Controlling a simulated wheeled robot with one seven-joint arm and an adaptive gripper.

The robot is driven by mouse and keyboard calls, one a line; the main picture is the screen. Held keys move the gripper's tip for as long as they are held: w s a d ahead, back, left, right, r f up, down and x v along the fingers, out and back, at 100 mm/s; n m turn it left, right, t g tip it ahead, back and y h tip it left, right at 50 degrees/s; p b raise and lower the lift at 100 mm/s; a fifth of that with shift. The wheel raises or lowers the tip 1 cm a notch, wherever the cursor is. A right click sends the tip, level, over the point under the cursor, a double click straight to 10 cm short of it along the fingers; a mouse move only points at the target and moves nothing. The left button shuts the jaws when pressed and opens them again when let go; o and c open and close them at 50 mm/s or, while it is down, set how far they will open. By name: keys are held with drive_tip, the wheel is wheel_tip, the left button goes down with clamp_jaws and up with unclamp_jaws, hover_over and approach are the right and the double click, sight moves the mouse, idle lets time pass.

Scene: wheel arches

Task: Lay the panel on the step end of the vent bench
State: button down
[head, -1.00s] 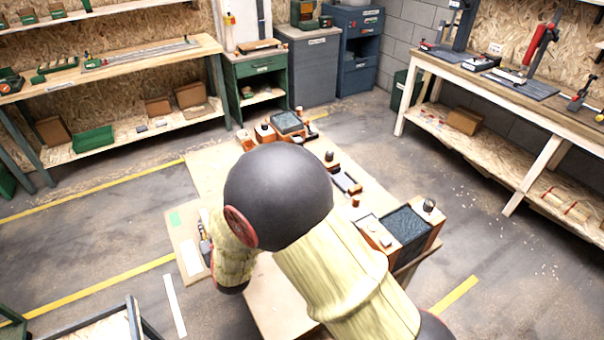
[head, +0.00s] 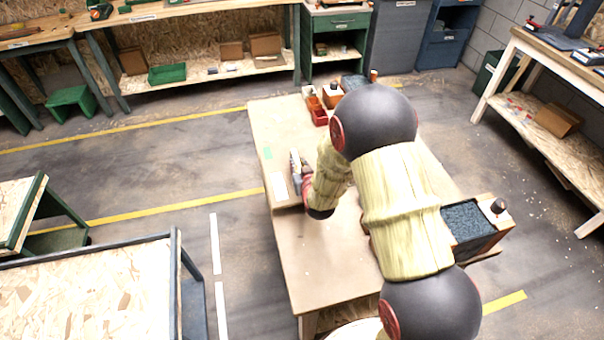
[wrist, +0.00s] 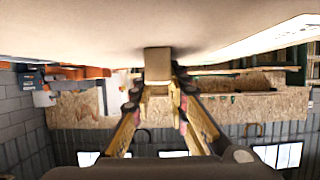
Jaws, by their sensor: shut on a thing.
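Small red bins (head: 318,113) stand at the bench's far end. A dark-filled tray (head: 466,222) and a knobbed block (head: 496,207) sit at its right edge. A board-topped cart (head: 100,290) stands at lower left. Floor between cart and bench is clear.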

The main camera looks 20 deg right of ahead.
drive_tip(key=shift+w+d+f, duration=0.3)
drive_tip(key=shift+d+f, duration=0.2)
drive_tip(key=shift+w+d+f+b, duration=0.15)
drive_tip(key=shift+f+b, duration=0.65)
drive_tip(key=shift+f, duration=0.95)
drive_tip(key=shift+f, duration=0.2)
drive_tip(key=c, duration=1.7)
unclamp_jaws()
drive_tip(key=shift+c, duration=0.2)
